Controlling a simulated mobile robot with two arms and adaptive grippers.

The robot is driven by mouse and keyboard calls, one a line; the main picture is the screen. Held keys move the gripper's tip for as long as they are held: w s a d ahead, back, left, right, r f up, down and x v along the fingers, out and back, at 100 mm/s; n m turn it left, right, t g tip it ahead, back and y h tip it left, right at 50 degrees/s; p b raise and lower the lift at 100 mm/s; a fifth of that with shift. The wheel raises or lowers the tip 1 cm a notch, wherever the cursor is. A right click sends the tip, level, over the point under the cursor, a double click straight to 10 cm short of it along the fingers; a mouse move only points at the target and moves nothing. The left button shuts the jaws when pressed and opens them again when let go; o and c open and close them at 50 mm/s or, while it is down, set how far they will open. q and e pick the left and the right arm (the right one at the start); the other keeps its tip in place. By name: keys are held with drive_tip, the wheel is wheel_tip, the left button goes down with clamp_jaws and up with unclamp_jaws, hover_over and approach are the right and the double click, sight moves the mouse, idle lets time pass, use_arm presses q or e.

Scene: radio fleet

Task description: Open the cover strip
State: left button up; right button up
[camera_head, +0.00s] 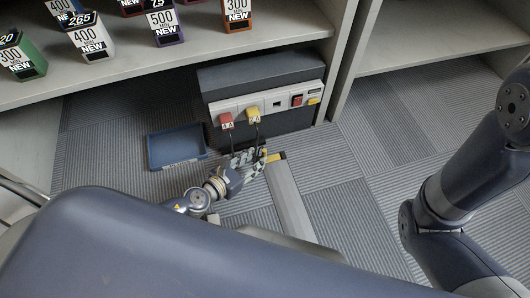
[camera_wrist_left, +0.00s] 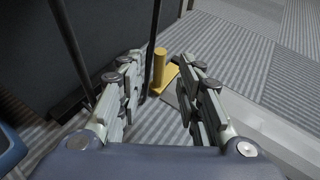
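The cover strip (camera_head: 287,200) is a long grey strip on the carpeted floor, running away from the box toward the front, with a yellow end piece (camera_head: 277,157). In the left wrist view the strip (camera_wrist_left: 262,122) runs to the lower right, and an upright yellow post (camera_wrist_left: 159,70) stands on its yellow end. My left gripper (camera_head: 254,157) is low beside this yellow end. In the wrist view its two fingers (camera_wrist_left: 160,85) are apart, with the post seen between and just beyond them; I see no contact. My right gripper is out of view; only its arm shows at the right.
A dark box with a light socket panel (camera_head: 281,106) stands behind, holding a red plug (camera_head: 226,120) and a yellow plug (camera_head: 253,115). Their black cables hang near my left gripper. A blue tray (camera_head: 176,147) lies to the left. Shelves (camera_head: 150,62) rise above. Floor to the right is clear.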

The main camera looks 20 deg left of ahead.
sight(265, 153)
use_arm(q)
drive_tip(key=b+x, duration=0.1)
drive_tip(key=x, duration=0.5)
drive_tip(key=shift+w+d, duration=0.1)
drive_tip(key=shift+w, duration=0.1)
clamp_jaws()
